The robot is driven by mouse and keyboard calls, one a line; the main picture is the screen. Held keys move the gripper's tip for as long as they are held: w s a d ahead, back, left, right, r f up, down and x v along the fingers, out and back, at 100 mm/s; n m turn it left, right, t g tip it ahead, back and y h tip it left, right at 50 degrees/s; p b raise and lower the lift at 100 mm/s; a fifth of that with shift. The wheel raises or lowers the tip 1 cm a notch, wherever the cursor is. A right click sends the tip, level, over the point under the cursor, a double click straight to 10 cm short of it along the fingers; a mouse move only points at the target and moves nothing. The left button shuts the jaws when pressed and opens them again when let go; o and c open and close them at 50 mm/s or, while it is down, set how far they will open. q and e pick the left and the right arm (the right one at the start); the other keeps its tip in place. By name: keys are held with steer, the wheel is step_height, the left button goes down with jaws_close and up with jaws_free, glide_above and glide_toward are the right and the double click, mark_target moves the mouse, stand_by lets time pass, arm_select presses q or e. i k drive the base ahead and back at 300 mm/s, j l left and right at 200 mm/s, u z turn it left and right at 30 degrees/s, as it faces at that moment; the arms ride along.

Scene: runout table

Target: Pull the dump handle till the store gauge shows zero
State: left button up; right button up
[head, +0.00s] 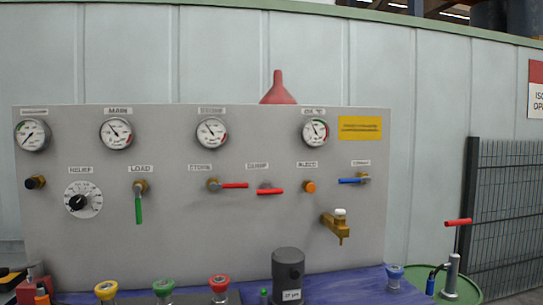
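The dump handle (270,191) is a short red lever under a label that seems to read DUMP, on the grey panel (270,235). It lies roughly level. The store gauge (212,131) is a round white dial under the STORE label; its needle seems to point to the upper left, but the figures are too small to read. To the left of the dump handle is another red lever (235,185), under the second STORE label, pointing right. Neither of my grippers shows in the head view.
The panel also bears a green LOAD lever (138,208) hanging down, a blue lever (352,180), an orange button (310,187) and a brass tap (340,226). A black cylinder (288,277) and several coloured fittings stand on the blue surface (345,288) below.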

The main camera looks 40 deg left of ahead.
mark_target(267, 191)
steer(key=u, duration=1.55)
